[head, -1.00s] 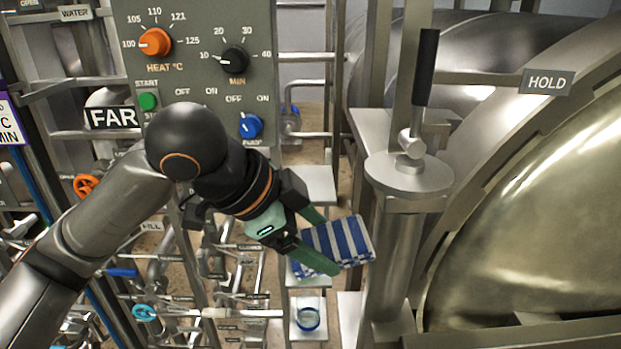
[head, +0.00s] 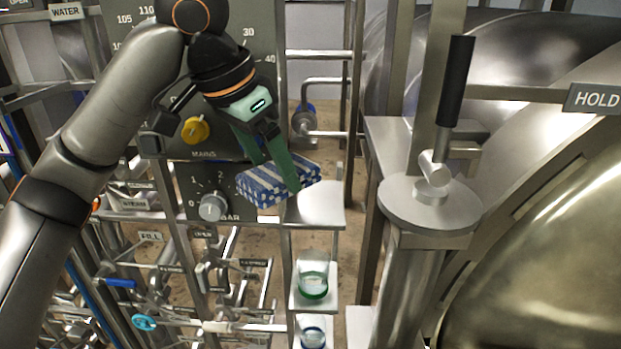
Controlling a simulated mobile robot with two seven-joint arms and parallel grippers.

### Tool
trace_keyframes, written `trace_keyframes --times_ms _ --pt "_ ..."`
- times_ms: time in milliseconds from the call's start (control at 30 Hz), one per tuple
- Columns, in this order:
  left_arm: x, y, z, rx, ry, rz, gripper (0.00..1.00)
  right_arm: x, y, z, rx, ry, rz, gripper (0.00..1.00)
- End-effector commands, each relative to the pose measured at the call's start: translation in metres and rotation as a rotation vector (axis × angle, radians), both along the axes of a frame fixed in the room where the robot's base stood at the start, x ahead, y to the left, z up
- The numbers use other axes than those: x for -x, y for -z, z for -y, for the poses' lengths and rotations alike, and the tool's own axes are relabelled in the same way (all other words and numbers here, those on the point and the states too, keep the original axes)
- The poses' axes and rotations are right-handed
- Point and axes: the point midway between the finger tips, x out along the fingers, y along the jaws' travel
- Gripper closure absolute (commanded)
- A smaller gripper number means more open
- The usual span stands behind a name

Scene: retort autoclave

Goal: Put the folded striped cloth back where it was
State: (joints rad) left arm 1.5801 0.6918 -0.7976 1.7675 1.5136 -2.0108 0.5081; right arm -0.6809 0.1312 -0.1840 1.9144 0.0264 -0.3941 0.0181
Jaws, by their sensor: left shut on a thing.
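The folded striped cloth (head: 262,187), blue and white, is a flat block held between the green fingers of my left gripper (head: 272,170). The gripper is shut on it and points downward. The cloth is in front of the control panel's lower edge, and its right end overlaps the picture of a small metal shelf (head: 322,207). I cannot tell whether it touches the shelf. The visible part of the shelf top is bare. My right gripper is not in view.
Below the shelf, small steps hold a green-rimmed glass (head: 313,286) and a blue-rimmed one (head: 313,337). A pedestal with a black-handled lever (head: 456,85) stands to the right, before the big steel vessel (head: 560,230). A grey knob (head: 212,207) and valve pipes are at left.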

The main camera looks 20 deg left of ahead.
Motion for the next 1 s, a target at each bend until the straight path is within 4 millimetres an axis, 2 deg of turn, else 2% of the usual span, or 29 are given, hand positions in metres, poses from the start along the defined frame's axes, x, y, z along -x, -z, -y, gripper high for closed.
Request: trace_keyframes --times_ms 100,400,500,767,1000 --pt "-0.028 -0.001 0.012 0.003 0.002 -0.006 0.74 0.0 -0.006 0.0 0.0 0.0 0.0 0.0" --pt "-0.079 0.0 0.029 0.003 0.003 -0.004 0.74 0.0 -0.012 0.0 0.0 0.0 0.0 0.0" --pt "-0.077 0.02 0.027 0.001 0.003 -0.003 0.74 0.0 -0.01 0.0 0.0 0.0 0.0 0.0" --pt "-0.077 0.037 0.027 0.001 0.002 0.001 0.74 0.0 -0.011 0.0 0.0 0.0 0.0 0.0" --pt "-0.077 0.066 0.028 0.002 0.003 -0.001 0.74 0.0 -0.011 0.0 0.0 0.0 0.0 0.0"
